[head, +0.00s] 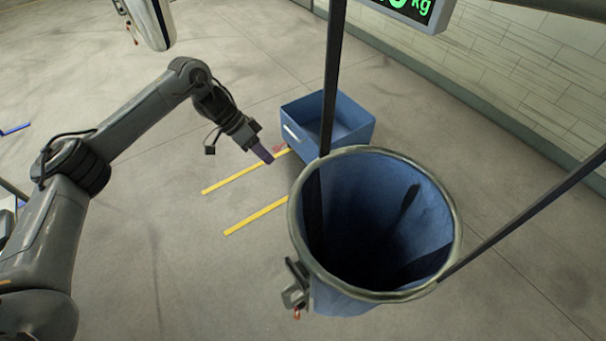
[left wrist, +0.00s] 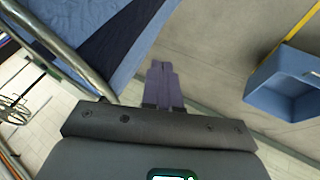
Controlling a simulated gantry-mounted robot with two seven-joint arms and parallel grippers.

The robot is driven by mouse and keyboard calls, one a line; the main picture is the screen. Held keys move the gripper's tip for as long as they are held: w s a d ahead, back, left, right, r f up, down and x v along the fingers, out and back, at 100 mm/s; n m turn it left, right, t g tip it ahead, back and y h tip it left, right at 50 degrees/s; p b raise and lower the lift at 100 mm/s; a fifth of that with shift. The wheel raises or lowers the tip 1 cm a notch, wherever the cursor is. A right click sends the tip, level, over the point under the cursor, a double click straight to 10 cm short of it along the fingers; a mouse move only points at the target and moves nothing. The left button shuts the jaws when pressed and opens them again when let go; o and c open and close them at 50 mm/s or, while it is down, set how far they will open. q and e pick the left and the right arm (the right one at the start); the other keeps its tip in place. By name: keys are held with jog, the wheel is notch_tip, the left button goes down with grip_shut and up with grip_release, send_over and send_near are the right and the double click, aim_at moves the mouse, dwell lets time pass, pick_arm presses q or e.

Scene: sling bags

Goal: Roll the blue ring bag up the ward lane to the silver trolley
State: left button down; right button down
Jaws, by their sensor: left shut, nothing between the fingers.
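The blue ring bag (head: 425,215) hangs open-mouthed at the right of centre in the head view, with a metal ring around its rim and a dark inside. In the left wrist view, blue cloth with a metal tube beside it, seemingly the same bag (left wrist: 85,35), fills the upper left. My left gripper (head: 265,155) is up and left of the bag's ring in the picture, apart from it. Its purple fingers (left wrist: 163,70) are together and empty. My right gripper is not in view. I cannot make out a silver trolley for sure.
A blue open bin (head: 352,136) stands on the floor behind the bag. Yellow floor lines (head: 240,174) run beside it. Dark straps or poles (head: 530,215) rise around the bag. A scale display (head: 410,8) hangs at the top. Grey floor at the left is mostly clear.

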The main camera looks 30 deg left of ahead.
pick_arm(q)
jog(key=d+f+p, duration=0.4)
jog(key=d+f, duration=0.4)
jog(key=d, duration=0.1)
jog(key=shift+s+d, duration=0.2)
jog(key=shift+d, duration=0.05)
